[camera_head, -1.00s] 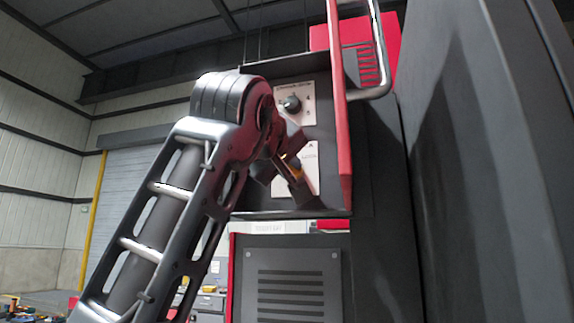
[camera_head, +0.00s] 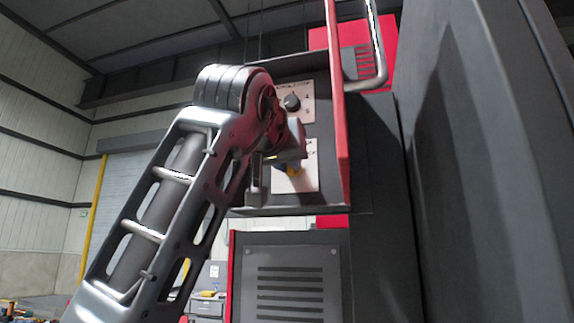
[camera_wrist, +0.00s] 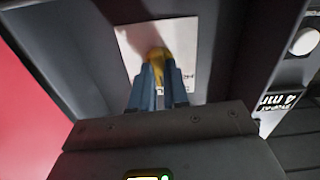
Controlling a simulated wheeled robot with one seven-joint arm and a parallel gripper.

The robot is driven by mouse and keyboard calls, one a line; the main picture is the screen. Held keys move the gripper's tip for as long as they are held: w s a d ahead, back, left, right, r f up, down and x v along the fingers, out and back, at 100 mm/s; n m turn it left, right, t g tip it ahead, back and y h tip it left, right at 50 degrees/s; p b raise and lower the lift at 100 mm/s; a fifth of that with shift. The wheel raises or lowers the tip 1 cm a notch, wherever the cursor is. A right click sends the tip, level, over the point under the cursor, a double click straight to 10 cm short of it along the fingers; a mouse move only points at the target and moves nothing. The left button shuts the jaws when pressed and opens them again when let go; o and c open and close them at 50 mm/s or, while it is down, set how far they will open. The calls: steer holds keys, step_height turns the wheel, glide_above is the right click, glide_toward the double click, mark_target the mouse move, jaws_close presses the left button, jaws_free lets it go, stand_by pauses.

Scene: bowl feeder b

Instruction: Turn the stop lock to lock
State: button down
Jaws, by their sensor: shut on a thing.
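The stop lock shows as a yellow knob (camera_wrist: 158,55) on a white plate (camera_wrist: 190,40) in the wrist view. My gripper (camera_wrist: 160,72) has its two blue fingers closed around the knob, one on each side. The knob's marking and exact angle are hidden by the fingers. In the head view the lower white plate (camera_head: 308,178) is inside the red and dark cabinet, and my gripper (camera_head: 293,168) reaches it, mostly covered by my wrist. A bit of yellow shows at the fingertips there.
A round dark knob (camera_head: 292,102) sits on the upper label plate, just above my wrist. The open red door (camera_head: 340,120) stands close on the right. A dark box wall surrounds the plates. A vented panel (camera_head: 290,285) is below.

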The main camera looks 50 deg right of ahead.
steer(key=m+b, duration=0.1)
steer(key=m, duration=0.4)
steer(key=shift+f+m, duration=0.1)
steer(key=shift+m, duration=0.2)
steer(key=shift+s+m+b, duration=0.1)
steer(key=shift+m+b, duration=0.55)
steer(key=shift+m, duration=1.45)
steer(key=c, duration=1.1)
jaws_free()
steer(key=shift+a, duration=0.1)
steer(key=b+v, duration=0.2)
steer(key=v, duration=0.5)
steer(key=shift+s+a, duration=0.15)
steer(key=shift+a, duration=0.1)
